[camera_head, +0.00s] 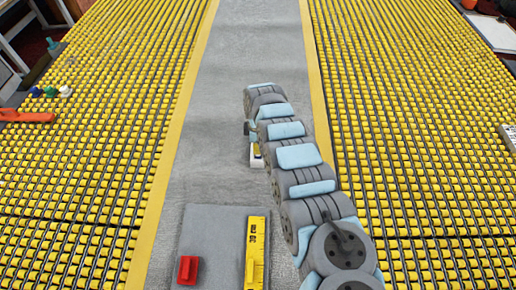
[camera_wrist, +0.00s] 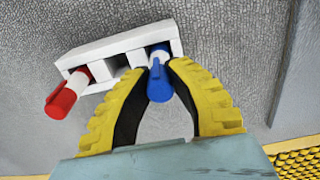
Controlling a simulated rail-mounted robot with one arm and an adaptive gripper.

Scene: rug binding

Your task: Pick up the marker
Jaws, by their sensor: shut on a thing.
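A white holder (camera_wrist: 118,57) with several slots stands on the grey carpet-like surface. A blue marker (camera_wrist: 159,84) sits in its right slot and a red-capped marker (camera_wrist: 66,95) in its left slot; the middle slot looks empty. My gripper (camera_wrist: 156,75) has its yellow fingers on both sides of the blue marker, shut on it close to the holder. The blue marker's lower part is hidden in the holder. In the camera_head view the holder (camera_head: 256,156) shows only partly beside my arm, and the fingers and markers are too small or hidden to make out.
Yellow roller beds (camera_head: 90,120) flank the grey strip (camera_head: 240,60). A grey plate (camera_head: 213,240) in front bears a red block (camera_head: 187,270) and a yellow ruler (camera_head: 255,250). An orange tool (camera_head: 27,116) and small coloured items lie at left. The far strip is clear.

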